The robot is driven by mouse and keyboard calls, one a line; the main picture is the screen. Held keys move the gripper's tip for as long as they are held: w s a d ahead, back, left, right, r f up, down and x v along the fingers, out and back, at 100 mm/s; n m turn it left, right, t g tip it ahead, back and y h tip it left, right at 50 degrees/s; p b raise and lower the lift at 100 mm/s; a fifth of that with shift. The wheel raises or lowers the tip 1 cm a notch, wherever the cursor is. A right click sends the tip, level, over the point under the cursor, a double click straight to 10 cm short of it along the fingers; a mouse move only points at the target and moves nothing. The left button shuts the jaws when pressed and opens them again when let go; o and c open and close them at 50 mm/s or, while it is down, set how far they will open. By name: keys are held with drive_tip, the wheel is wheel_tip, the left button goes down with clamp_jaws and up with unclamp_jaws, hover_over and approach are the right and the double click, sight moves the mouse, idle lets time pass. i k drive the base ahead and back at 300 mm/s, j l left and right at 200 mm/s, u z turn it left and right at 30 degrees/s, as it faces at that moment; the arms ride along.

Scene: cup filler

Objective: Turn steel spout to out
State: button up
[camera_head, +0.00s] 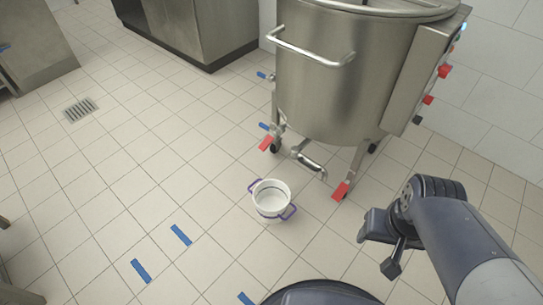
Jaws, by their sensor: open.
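A steel spout (311,163) sticks out low at the front of a large steel kettle (325,95), between its legs. Its end points to the right and down, over the floor. My gripper (378,248) is to the right of and nearer than the spout, open and empty, well apart from it.
A white pot (270,199) with purple handles stands on the tiled floor, left of and nearer than the spout.

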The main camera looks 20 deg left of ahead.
sight(311, 164)
drive_tip(key=u, duration=0.5)
drive_tip(key=i+l+u, duration=0.4)
drive_tip(key=i+l, duration=0.25)
drive_tip(key=i, duration=0.05)
